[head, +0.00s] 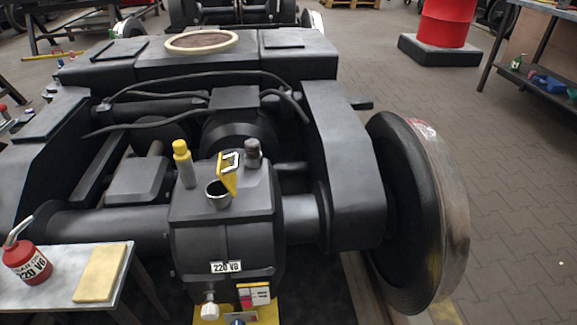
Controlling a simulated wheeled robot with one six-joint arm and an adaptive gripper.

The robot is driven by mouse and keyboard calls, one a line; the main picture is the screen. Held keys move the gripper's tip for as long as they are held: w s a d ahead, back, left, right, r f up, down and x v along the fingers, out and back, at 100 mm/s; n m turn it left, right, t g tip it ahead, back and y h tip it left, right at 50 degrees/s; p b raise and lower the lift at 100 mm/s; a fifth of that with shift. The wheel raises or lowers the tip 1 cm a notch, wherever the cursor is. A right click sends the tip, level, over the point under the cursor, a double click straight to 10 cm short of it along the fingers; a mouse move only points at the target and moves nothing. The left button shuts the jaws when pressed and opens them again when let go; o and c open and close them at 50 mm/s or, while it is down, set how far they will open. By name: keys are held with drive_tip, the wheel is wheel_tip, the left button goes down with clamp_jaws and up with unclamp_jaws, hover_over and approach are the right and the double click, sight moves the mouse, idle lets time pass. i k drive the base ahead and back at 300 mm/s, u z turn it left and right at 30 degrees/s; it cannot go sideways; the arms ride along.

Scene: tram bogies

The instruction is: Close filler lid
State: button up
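The yellow filler lid (227,176) stands raised on top of the dark gearbox (226,235) in the head view. A loop or latch shows at its upper edge. The round filler neck (218,196) is just in front of the lid, and its dark mouth is uncovered. A plate reading "220 VG" (226,267) is on the gearbox front. My gripper is not in view.
A yellow-topped post (184,163) and a dark cap (253,153) flank the lid closely. A red oil can (27,262) and a yellow cloth or pad (101,273) are on a bench at left. A wheel (415,210) stands at right.

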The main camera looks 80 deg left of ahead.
sight(226, 173)
drive_tip(key=u, duration=0.05)
drive_tip(key=i, duration=0.25)
drive_tip(key=u, duration=2.85)
drive_tip(key=k, duration=1.2)
drive_tip(key=u, duration=0.4)
drive_tip(key=i, duration=0.65)
drive_tip(key=u, duration=0.7)
drive_tip(key=i, duration=0.7)
drive_tip(key=z, duration=0.6)
drive_tip(key=i, duration=0.55)
drive_tip(key=z, duration=0.45)
